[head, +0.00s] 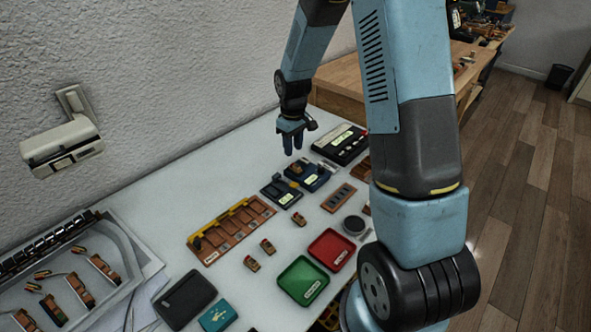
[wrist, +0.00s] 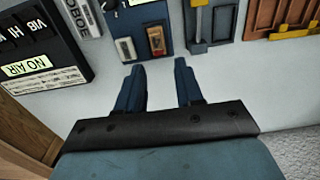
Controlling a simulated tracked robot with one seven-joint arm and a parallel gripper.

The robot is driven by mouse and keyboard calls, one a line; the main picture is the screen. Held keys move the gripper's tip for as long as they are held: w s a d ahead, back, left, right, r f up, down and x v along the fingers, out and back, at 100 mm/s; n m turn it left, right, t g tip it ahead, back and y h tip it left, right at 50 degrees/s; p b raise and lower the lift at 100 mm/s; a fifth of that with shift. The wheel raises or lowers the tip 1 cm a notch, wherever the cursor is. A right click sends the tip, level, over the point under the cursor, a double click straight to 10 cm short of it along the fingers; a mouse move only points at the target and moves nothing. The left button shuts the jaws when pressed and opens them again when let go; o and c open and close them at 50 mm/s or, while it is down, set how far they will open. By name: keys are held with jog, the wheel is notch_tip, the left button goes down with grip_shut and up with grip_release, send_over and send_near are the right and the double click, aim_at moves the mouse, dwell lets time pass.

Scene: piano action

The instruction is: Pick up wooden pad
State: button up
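Small wooden pads lie on the white table; I cannot tell which one the task means. In the head view, loose ones are a wooden pad (head: 251,263), a second (head: 267,246) and a third (head: 298,218). In the wrist view, a reddish-brown pad (wrist: 156,40) sits at the edge of a dark blue tray (wrist: 148,16), beside a pale piece (wrist: 126,49). My gripper (head: 292,150) hangs over the table's back part near the blue trays. In the wrist view my gripper (wrist: 159,68) is open, with nothing between its two fingers.
A black box labelled "NO AIR" (wrist: 40,45) stands left of my fingers in the wrist view. A yellow-edged wooden rack (head: 232,228), a green tray (head: 302,281) and a red tray (head: 331,249) lie farther forward.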

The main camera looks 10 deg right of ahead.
aim_at(295, 165)
jog(key=shift+s+d+f, duration=0.1)
jog(key=shift+d+f, duration=0.05)
jog(key=shift+f, duration=1.6)
jog(key=shift+s+d+f, duration=0.1)
jog(key=shift+d+f, duration=0.05)
jog(key=shift+f, duration=1.6)
grip_shut()
